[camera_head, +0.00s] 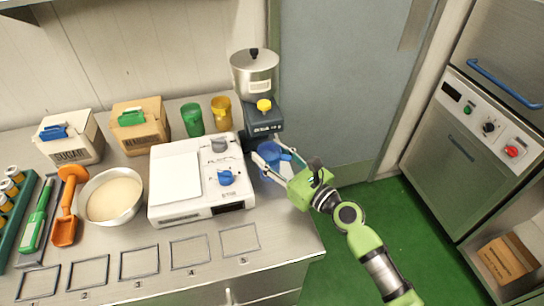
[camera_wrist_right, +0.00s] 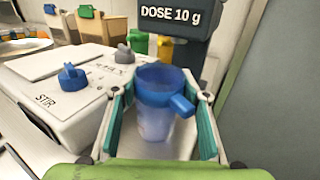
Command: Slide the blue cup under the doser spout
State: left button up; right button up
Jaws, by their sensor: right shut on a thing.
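The blue cup (camera_wrist_right: 158,112) is upright between the fingers of my right gripper (camera_wrist_right: 160,130), with its handle pointing right. In the head view the cup (camera_head: 268,155) is at the foot of the doser (camera_head: 258,100), partly hidden by the right gripper (camera_head: 276,163), which is shut on it. The doser has a silver hopper, a yellow knob and a dark body; its "DOSE 10 g" face (camera_wrist_right: 172,17) shows above and behind the cup in the wrist view. The spout itself is not clearly visible. My left gripper is not in view.
A white stirrer plate (camera_head: 180,205) stands just left of the cup. Green (camera_head: 192,120) and yellow (camera_head: 221,112) cups stand behind it. A bowl of white contents (camera_head: 112,198), sugar box (camera_head: 68,140) and another box (camera_head: 140,128) are further left. Numbered frames line the front edge.

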aim_at(269, 146)
jog(key=shift+w+a+b, duration=0.2)
jog(key=shift+w+a, duration=0.1)
jog(key=shift+w, duration=0.5)
jog(key=shift+w+a+b, duration=0.15)
jog(key=shift+w+a, duration=0.1)
jog(key=shift+w, duration=0.55)
jog(key=shift+w, duration=0.25)
jog(key=shift+w+a+b, duration=0.2)
jog(key=shift+w, duration=0.3)
jog(key=shift+w+a+b, duration=0.2)
jog(key=shift+w, duration=0.25)
jog(key=o, duration=1.2)
